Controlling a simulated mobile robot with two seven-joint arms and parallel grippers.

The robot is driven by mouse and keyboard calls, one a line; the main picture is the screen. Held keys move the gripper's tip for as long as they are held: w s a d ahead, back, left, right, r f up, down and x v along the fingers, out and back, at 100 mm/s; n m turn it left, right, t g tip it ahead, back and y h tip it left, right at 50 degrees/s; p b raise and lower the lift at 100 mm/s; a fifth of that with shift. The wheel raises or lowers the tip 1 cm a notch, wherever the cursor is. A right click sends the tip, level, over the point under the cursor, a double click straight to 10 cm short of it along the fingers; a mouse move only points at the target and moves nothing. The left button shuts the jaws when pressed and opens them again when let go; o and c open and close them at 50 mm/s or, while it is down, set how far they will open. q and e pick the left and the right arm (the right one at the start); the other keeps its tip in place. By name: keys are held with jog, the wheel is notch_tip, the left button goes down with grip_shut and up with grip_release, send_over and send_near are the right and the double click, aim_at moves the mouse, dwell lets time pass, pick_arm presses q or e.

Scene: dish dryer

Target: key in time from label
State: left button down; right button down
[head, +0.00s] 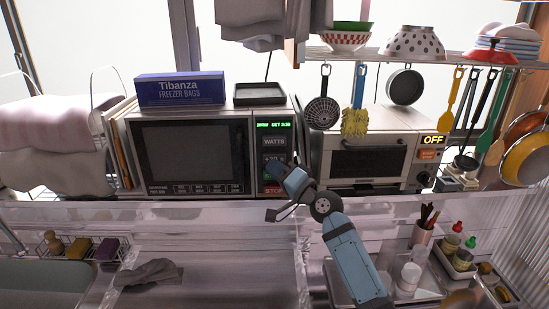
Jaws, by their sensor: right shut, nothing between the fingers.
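The microwave (193,151) stands on the counter at left centre, its door shut. Its narrow keypad panel (272,142) is to the right of the door. A lit green display at the top seems to read a SET time, too small to read surely. Below it are a WATTS key, number keys and a red STOP key (272,191). My right gripper (279,172) is shut and empty in front of the lower keypad, hiding part of the number keys; I cannot tell whether it touches them. My left gripper is out of view. No label with a time is clearly legible.
A blue Tibanza freezer bags box (180,89) and a dark tray (259,94) lie on the microwave. A toaster oven (368,157) marked OFF stands to the right. Utensils hang above it from the shelf. Condiment bottles (451,238) stand at lower right. A grey cloth (151,273) lies below.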

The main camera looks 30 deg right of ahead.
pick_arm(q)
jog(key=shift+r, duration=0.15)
pick_arm(e)
jog(key=shift+s+a, duration=0.1)
jog(key=shift+s, duration=0.1)
